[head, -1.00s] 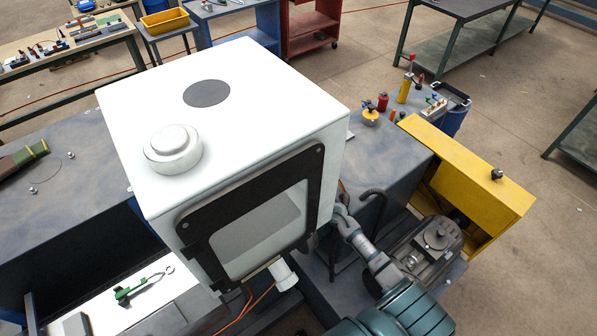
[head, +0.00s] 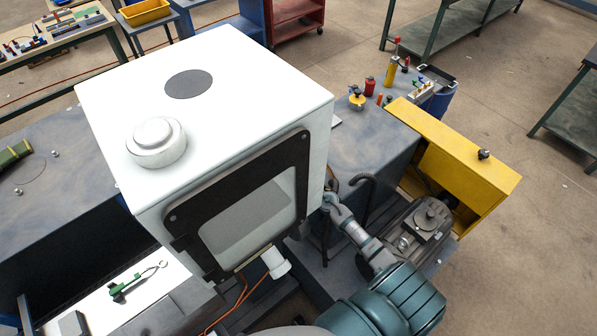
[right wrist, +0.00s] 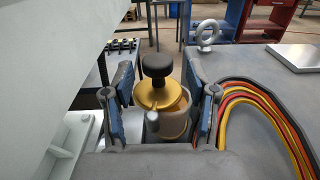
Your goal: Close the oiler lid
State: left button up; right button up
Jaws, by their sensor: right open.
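In the right wrist view the oiler (right wrist: 172,127) is a small cup with a brass-coloured lid (right wrist: 158,96) and a black knob (right wrist: 157,66) on top. The lid looks tilted over the cup; I cannot tell whether it is fully seated. A small grey rounded pin (right wrist: 152,118) stands in front of it. My right gripper (right wrist: 160,86) is open, its blue-grey fingers on either side of the oiler, with gaps visible. In the head view my right arm (head: 352,232) reaches behind the white box, which hides the oiler and the gripper. My left gripper is not in view.
The large white box (head: 235,75) stands left of the right arm. Red, yellow and black cables (right wrist: 262,105) run close to the right finger. A metal eye ring (right wrist: 207,32) stands on the grey surface behind. A yellow guard (head: 455,160) and a motor (head: 415,235) are at the right.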

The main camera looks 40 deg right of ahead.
jog(key=s, duration=1.1)
jog(key=shift+s+d, duration=0.15)
jog(key=shift+d, duration=0.15)
